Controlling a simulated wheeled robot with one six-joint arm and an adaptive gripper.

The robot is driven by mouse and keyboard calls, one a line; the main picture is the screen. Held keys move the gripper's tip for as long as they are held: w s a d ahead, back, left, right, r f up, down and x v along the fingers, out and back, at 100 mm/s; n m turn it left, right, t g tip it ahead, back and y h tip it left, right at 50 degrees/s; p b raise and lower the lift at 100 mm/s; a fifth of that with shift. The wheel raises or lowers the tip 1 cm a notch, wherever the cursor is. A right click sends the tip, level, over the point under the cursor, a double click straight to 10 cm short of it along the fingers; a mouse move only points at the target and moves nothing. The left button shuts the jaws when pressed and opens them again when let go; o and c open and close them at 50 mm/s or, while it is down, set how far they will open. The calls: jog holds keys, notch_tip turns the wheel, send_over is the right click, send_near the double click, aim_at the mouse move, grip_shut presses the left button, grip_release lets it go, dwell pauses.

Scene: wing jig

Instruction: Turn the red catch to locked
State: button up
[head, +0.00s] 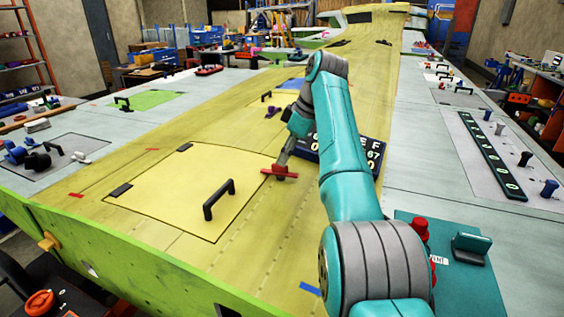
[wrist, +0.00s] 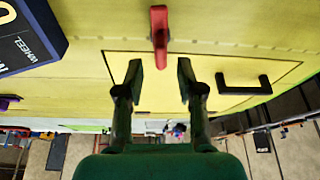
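The red catch (head: 279,172) is on the yellow wing skin by the right edge of a yellow panel (head: 165,190) with a black handle (head: 219,199). In the wrist view, the catch (wrist: 160,35) is a narrow red bar whose lower end crosses the panel's outline. My gripper (head: 284,163) points down at the catch. In the wrist view, my gripper (wrist: 159,75) is open, with one dark finger on each side of the catch's lower end and gaps on both sides. I cannot tell its exact height above the skin.
A dark sign with white characters (head: 312,150) stands just right of my gripper; it also shows in the wrist view (wrist: 28,38). A teal board (head: 470,270) with red and teal parts lies at lower right. The wing skin left of the catch is mostly flat.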

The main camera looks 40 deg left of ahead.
aim_at(279, 169)
jog(key=shift+x, duration=1.6)
grip_shut()
jog(key=shift+m+t, duration=0.3)
jog(key=shift+m, duration=0.4)
grip_release()
